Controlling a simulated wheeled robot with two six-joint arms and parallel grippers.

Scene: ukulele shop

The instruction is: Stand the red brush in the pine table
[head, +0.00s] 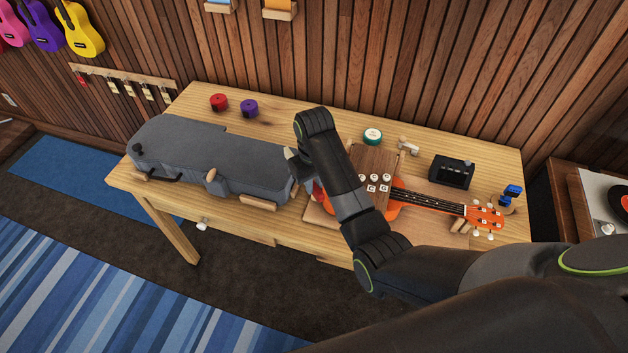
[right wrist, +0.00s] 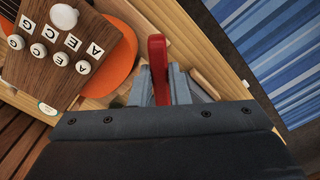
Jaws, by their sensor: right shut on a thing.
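The red brush (right wrist: 157,60) is between the fingers of my right gripper (right wrist: 158,88) in the right wrist view, and the fingers are shut on it. In the head view my right gripper (head: 302,170) is over the front middle of the pine table (head: 275,118), between the grey case and the orange ukulele. Only a small red patch of the brush (head: 318,190) shows there; my arm hides the rest. I cannot tell whether the brush touches the table. My left gripper is not in view.
A grey case (head: 215,150) covers the table's left side. An orange ukulele (head: 425,198) lies at the right by a wooden block with lettered pegs (head: 375,160). A black box (head: 452,172) stands behind it. Red (head: 219,102) and purple (head: 249,108) rolls stand at the back.

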